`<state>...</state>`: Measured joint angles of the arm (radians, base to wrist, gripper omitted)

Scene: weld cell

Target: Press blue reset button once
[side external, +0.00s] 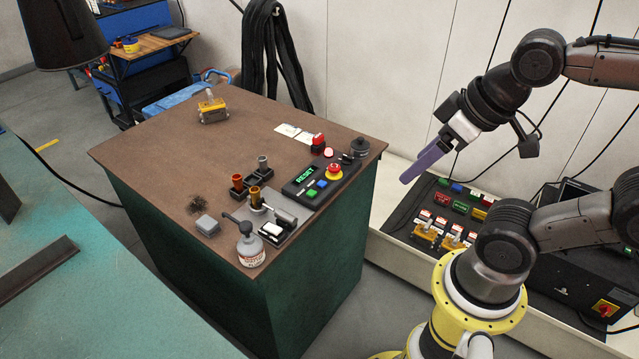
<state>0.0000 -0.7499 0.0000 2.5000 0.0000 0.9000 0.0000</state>
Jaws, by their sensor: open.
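A small blue button (321,183) sits on a dark control box (298,187) on top of the brown-topped cabinet. A display (305,174) with green letters that seem to read RESET lies just left of it. A green button (311,193) is just in front of it, and a red mushroom button (334,171) on a yellow ring is behind it. My gripper (408,178) has purple fingers and is open and empty. In the picture it is right of the control box, apart from the button and pointing down-left. The fingers overlap from this side.
A red object (318,141) and a dark round part (360,146) stand behind the control box.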

